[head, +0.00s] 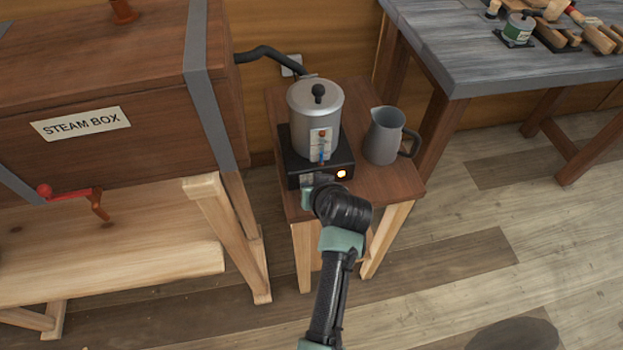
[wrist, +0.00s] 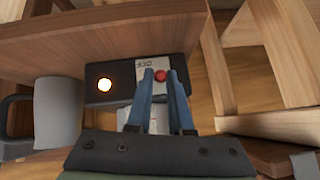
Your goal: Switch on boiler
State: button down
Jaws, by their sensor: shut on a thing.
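The boiler (head: 315,108) is a silver lidded pot with a black knob. It stands on a black base (head: 300,166) on a small wooden stand. An orange lamp (head: 341,174) glows on the base's front; the lit lamp also shows in the wrist view (wrist: 105,85). Beside it is a pale label plate with a red-tipped switch (wrist: 161,76). My gripper (wrist: 160,78) is shut on the switch, its two blue fingers on either side of the red tip. In the head view my wrist hides most of the fingers and the switch.
A grey jug (head: 383,138) stands right of the boiler on the stand (head: 400,184). A wooden steam box (head: 110,90) with a red handle is at the left, joined by a black hose (head: 272,54). A workbench (head: 450,50) with tools is at the right.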

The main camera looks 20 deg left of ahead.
dwell(0.4)
jog(key=c, duration=0.9)
grip_release()
jog(key=shift+c, duration=0.2)
jog(key=shift+r, duration=0.1)
jog(key=p+v, duration=0.2)
jog(key=v, duration=1.1)
jog(key=shift+w+a+r, duration=0.15)
jog(key=shift+w+a, duration=0.05)
